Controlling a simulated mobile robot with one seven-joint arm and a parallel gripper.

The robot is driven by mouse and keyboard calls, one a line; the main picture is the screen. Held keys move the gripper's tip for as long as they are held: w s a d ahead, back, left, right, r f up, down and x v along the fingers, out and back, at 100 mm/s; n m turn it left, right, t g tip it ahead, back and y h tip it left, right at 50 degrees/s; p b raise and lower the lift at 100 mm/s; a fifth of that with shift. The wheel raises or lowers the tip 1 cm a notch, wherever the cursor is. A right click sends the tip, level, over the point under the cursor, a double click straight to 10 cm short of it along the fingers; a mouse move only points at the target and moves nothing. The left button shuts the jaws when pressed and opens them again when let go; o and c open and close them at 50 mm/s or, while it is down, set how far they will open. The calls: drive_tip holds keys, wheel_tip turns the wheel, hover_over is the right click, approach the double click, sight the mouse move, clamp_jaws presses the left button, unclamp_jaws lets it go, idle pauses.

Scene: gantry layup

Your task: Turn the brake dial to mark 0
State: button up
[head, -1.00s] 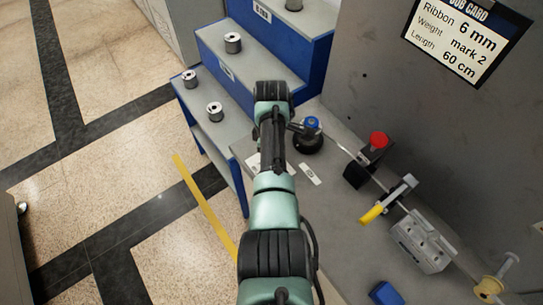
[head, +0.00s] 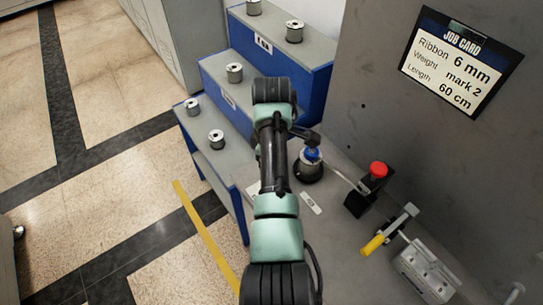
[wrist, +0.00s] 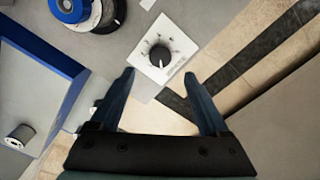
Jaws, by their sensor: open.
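The brake dial (wrist: 159,56) is a round black knob on a square white plate (wrist: 178,41) with small dark marks around it. In the wrist view it lies just beyond my gripper (wrist: 159,74), roughly in line with the gap between the fingers. My gripper is open and empty, its two dark fingertips apart on either side below the plate. The fingers do not appear to touch the knob. The mark numbers are too small to read. In the head view my arm hides the knob; a bit of white plate (head: 254,187) shows beside it.
A blue-topped spindle (head: 312,155) stands near the dial, also in the wrist view (wrist: 68,8). A red button (head: 378,170) and yellow-handled lever (head: 373,244) are to the right. Blue steps (head: 318,82) hold several spools. A job card (head: 461,62) reads weight mark 2.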

drive_tip(key=shift+r, duration=2.5)
